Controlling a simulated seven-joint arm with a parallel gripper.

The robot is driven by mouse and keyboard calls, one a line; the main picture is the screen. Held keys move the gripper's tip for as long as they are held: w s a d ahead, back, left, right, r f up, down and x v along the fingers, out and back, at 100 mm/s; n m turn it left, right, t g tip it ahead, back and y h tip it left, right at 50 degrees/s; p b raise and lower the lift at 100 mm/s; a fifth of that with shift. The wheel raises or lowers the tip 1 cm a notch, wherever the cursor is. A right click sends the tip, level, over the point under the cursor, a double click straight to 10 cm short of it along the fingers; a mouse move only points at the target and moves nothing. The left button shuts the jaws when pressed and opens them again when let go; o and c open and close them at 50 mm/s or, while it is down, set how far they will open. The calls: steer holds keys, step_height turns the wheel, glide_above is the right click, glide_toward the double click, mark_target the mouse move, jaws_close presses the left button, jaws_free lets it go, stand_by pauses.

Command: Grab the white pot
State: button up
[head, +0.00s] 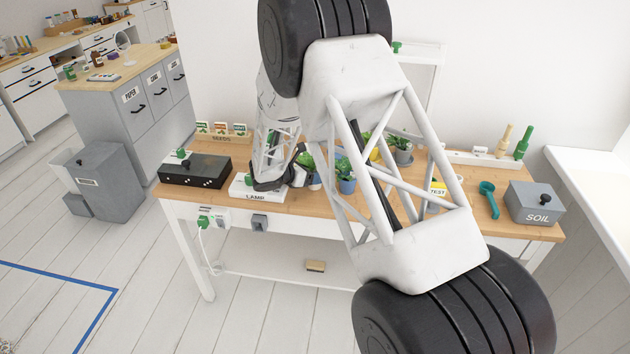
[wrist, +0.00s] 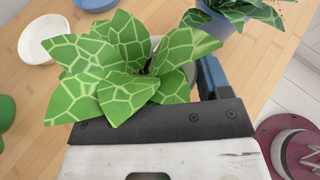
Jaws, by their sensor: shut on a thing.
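A leafy plant with pale-veined green leaves (wrist: 120,65) fills the middle of the wrist view. A pale strip of the white pot (wrist: 191,70) shows behind its leaves; most of the pot is hidden. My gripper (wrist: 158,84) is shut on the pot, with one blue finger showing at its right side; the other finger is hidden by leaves. In the head view my gripper (head: 287,177) is low over the desk, behind the white LAMP base, and my arm covers much of the scene. The pot cannot be made out clearly there.
A blue pot with a plant (wrist: 228,17) stands close by; it also shows in the head view (head: 346,183). A white dish (wrist: 42,38) lies left. On the desk are a black box (head: 195,171), the LAMP base (head: 240,188) and a grey SOIL box (head: 535,205).

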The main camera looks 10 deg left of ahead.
steer(key=shift+r, duration=0.1)
steer(key=shift+r, duration=0.7)
step_height(320, 180, up, 2)
steer(key=s+d, duration=0.3)
steer(key=s, duration=0.4)
steer(key=s+d+r, duration=0.1)
steer(key=s+d, duration=0.2)
steer(key=s, duration=0.5)
steer(key=shift+r, duration=0.2)
steer(key=shift+d, duration=0.1)
